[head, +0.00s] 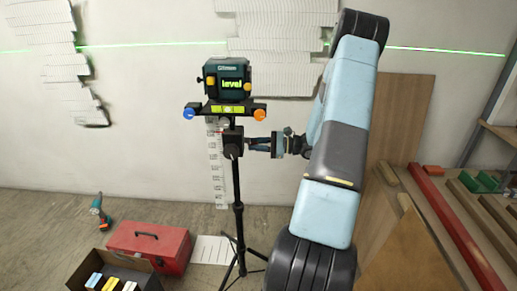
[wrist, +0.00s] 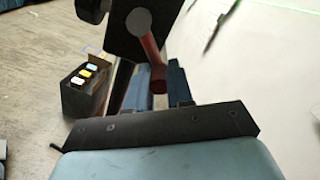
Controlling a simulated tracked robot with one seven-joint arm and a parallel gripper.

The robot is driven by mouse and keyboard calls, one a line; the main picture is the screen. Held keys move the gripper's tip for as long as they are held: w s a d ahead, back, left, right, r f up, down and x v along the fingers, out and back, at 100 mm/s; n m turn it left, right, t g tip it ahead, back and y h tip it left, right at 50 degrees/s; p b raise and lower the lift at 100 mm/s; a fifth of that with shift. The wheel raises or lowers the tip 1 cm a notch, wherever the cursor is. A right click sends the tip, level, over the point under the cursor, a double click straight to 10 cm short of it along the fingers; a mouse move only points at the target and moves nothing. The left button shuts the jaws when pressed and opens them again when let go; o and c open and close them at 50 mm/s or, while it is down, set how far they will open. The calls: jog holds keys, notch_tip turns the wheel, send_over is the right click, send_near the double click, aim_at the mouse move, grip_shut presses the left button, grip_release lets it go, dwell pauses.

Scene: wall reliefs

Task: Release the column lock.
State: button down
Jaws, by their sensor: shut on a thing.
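The black column block (head: 232,142) sits below the level head. In the wrist view the block (wrist: 125,35) has a grey round hub with a red lock lever (wrist: 149,48) hanging down from it, tilted. My gripper (head: 252,143) reaches the block from the right. In the wrist view my gripper (wrist: 165,78) is shut on the lever's lower end, which partly hides the fingers.
A yellow bubble vial bar with a blue knob (head: 189,113) and an orange knob (head: 260,115) sits under the level. A white scale (head: 216,175) stands behind the column. A red toolbox (head: 150,246) and a dark box (head: 115,275) are on the floor, left. Planks lie right.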

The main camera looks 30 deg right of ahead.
jog(key=shift+w+d+r+n, duration=0.15)
jog(key=shift+r+n, duration=0.5)
jog(key=shift+n, duration=0.8)
jog(key=shift+w+r+n, duration=0.25)
jog(key=shift+r+n, duration=0.35)
jog(key=shift+n, duration=0.9)
jog(key=shift+w+d+r+n, duration=0.15)
jog(key=shift+r+n, duration=0.5)
jog(key=shift+n, duration=0.8)
jog(key=shift+a, duration=0.1)
jog(key=c, duration=1)
grip_release()
jog(key=shift+d, duration=0.2)
